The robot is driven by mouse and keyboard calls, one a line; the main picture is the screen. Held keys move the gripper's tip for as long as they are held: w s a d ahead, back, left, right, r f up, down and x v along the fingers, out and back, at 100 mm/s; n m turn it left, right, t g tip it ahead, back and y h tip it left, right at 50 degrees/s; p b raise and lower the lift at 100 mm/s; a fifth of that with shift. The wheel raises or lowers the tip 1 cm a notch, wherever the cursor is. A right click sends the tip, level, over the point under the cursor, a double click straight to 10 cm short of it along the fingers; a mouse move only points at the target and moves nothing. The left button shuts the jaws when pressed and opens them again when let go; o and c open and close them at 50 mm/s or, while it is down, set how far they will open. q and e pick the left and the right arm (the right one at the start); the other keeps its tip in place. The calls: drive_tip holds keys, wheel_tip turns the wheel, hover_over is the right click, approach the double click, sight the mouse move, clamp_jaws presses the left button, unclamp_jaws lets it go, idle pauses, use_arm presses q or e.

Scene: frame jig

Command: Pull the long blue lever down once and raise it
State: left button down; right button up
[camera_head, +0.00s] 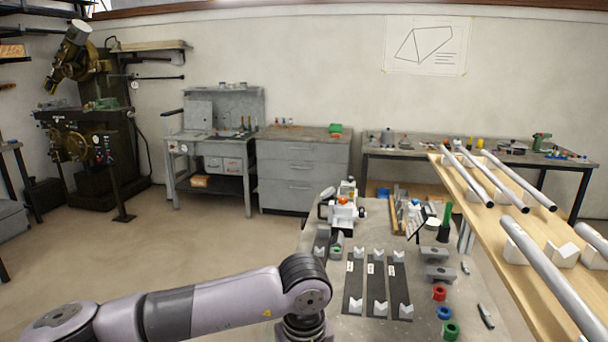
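I cannot make out a long blue lever in this view. A white machine (343,212) with a small orange-red part on top stands at the back left of the grey worktable (318,262). A dark upright piece with a green top (446,215) stands further right on the same table. My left arm reaches in from the left across the bottom, and its wrist bends down at the table's front left. Its fingers are below the picture's edge. My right arm and gripper are not in view.
Dark strips with light V-blocks (378,285) lie mid-table. Red (439,293), blue (444,313) and green (450,331) rings lie to their right, near a dark pen-like tool (486,316). A wooden table (545,285) with long metal tubes (548,268) stands at right.

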use_arm(q)
drive_tip(key=shift+s+f+b, duration=0.2)
drive_tip(key=shift+f+b, duration=0.1)
drive_tip(key=shift+f, duration=0.2)
idle(0.3)
drive_tip(key=shift+w+r+p, duration=0.15)
drive_tip(key=shift+r+p, duration=0.35)
drive_tip(key=shift+r, duration=0.35)
wheel_tip(320, 180, up, 13)
drive_tip(key=p, duration=0.5)
drive_tip(key=shift+f, duration=0.15)
